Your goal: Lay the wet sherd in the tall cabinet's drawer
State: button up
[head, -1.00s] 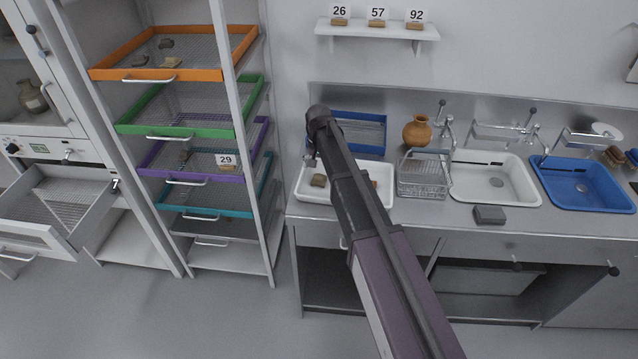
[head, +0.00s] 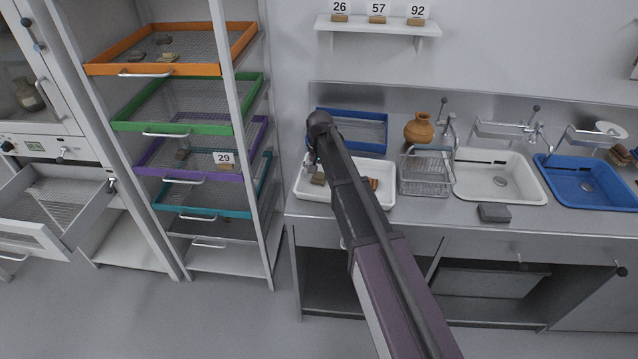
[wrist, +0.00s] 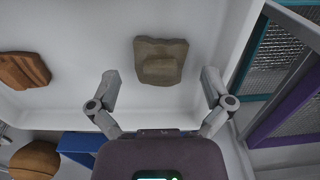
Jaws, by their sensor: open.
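A grey-brown sherd (head: 318,178) lies in the white tray (head: 343,202) on the counter. In the wrist view this sherd (wrist: 160,62) is just beyond my fingertips, centred between them and not touched. A reddish-orange sherd (wrist: 24,70) lies apart in the same tray. I cannot tell for sure which sherd is wet. My gripper (wrist: 160,84) is open and empty over the tray; in the head view my arm hides most of it. The tall cabinet's drawer (head: 62,222) stands pulled out at the left, with a bare mesh floor.
A rack of coloured mesh trays (head: 190,128) stands between cabinet and counter; some hold sherds. A blue tray (head: 362,132), a jug (head: 419,129) and a wire basket (head: 426,172) stand near the white tray. The floor in front is clear.

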jog(key=shift+f+b, duration=0.45)
jog(key=shift+f, duration=0.25)
jog(key=shift+s+r, duration=0.1)
jog(key=shift+s, duration=0.05)
jog(key=c, duration=1.2)
jog(key=shift+r+p, duration=0.5)
jog(key=shift+p, duration=0.1)
jog(key=shift+c, duration=0.9)
jog(key=shift+r+p, duration=0.6)
jog(key=shift+p, duration=0.05)
jog(key=shift+r+p, duration=0.8)
jog(key=shift+r, duration=0.05)
jog(key=s+d, duration=0.2)
jog(key=s, duration=0.5)
jog(key=s+d+p, duration=0.1)
jog(key=s+d, duration=0.1)
jog(key=s, duration=0.6)
jog(key=shift+d+r, duration=0.25)
jog(key=shift+r, duration=0.2)
